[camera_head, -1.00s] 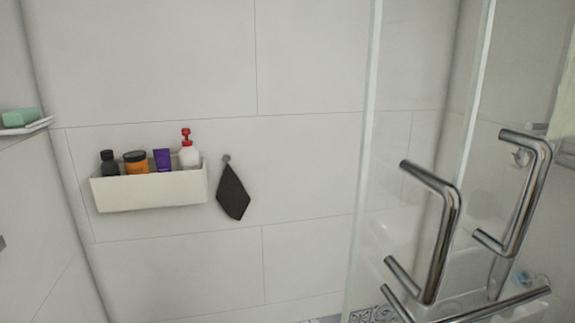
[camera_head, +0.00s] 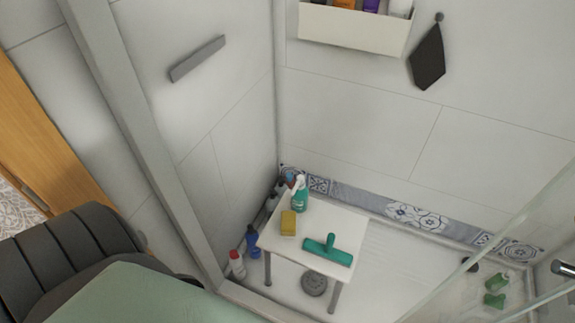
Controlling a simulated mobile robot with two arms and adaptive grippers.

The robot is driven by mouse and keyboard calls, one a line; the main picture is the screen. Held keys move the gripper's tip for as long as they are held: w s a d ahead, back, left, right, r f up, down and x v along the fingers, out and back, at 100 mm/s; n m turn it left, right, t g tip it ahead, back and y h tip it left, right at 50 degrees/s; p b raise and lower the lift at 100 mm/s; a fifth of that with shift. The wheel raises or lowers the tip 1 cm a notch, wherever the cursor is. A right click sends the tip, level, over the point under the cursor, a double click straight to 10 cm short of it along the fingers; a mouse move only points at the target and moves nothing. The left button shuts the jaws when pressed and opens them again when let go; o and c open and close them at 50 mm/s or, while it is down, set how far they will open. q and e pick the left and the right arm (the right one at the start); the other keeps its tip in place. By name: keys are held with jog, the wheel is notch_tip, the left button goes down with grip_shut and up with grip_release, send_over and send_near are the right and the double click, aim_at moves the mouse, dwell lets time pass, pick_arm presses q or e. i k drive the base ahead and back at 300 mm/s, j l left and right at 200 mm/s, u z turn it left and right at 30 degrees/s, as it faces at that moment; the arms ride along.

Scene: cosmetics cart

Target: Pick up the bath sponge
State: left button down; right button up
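A yellow block that looks like a sponge (camera_head: 288,223) sits on a small white stool (camera_head: 328,219) in the shower corner, near the stool's left edge. A grey round object (camera_head: 314,284) lies on the floor under the stool; I cannot tell if it is a sponge. Neither of my grippers shows in the head view.
A green squeegee (camera_head: 327,249) and a spray bottle (camera_head: 299,192) are on the stool. A blue bottle (camera_head: 253,240) and a red-and-white bottle (camera_head: 237,264) stand left of it. Green objects (camera_head: 494,291) lie at right, behind the glass panel (camera_head: 480,262).

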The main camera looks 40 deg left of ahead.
aim_at(289, 218)
jog(key=u, duration=1.15)
jog(key=z, duration=2.05)
jog(key=u, duration=2.05)
